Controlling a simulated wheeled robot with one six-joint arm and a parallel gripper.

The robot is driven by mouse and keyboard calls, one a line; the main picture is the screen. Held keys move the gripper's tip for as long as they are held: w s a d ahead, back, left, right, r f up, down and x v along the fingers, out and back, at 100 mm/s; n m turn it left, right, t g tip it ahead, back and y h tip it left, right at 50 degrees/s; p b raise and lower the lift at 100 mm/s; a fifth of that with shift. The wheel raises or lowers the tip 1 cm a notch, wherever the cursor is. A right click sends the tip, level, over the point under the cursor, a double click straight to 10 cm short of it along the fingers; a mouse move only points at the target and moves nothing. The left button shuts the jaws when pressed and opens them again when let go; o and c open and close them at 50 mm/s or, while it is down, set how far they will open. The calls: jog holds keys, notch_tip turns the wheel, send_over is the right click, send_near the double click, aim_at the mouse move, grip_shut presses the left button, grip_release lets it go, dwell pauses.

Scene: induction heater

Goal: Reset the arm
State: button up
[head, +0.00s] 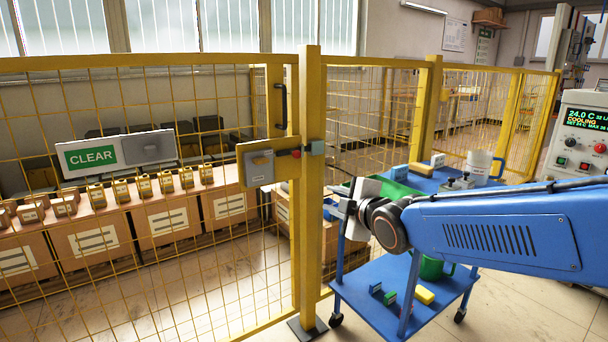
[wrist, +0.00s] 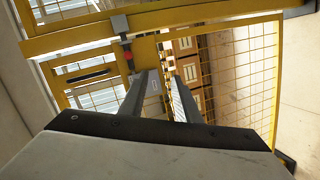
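My blue arm reaches in from the right in the head view, and my gripper (head: 340,202) is at its left end, just right of the yellow gate post. In the wrist view my gripper (wrist: 166,88) shows two grey fingers with a gap between them. Nothing is held in the gap; yellow frame and mesh show behind it. The gate latch box (head: 259,167) with a red part sits left of the post. The red part of the latch (wrist: 127,55) also shows in the wrist view, beyond the fingers. Whether a finger touches the fence cannot be told.
A yellow mesh fence (head: 309,200) stands close to my gripper. A blue cart (head: 372,296) with blocks and a green bin is below the arm. The heater unit (head: 583,135) at the right reads COOLING. A CLEAR sign (head: 92,157) and boxes are behind the fence.

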jog(key=s+d+f+m+g+h, duration=0.2)
jog(key=s+d+f+m, duration=0.1)
jog(key=s+d+m, duration=0.3)
jog(key=s+d+f+m+g+h, duration=0.1)
jog(key=s+d+f+m+h, duration=0.15)
jog(key=s+d+f, duration=0.4)
jog(key=s+d+f+m+g, duration=0.2)
jog(key=s+d+m, duration=0.1)
jog(key=s, duration=0.3)
jog(key=s+d+f+m+g+h, duration=0.1)
jog(key=s+d+m+g, duration=0.1)
jog(key=s, duration=0.4)
jog(key=s+d+f+m+g, duration=0.2)
jog(key=s+d+m, duration=0.2)
jog(key=s+m, duration=0.1)
jog(key=shift+s+d+f+h, duration=0.3)
jog(key=shift+s+h, duration=0.05)
jog(key=shift+s, duration=0.5)
jog(key=shift+m, duration=0.25)
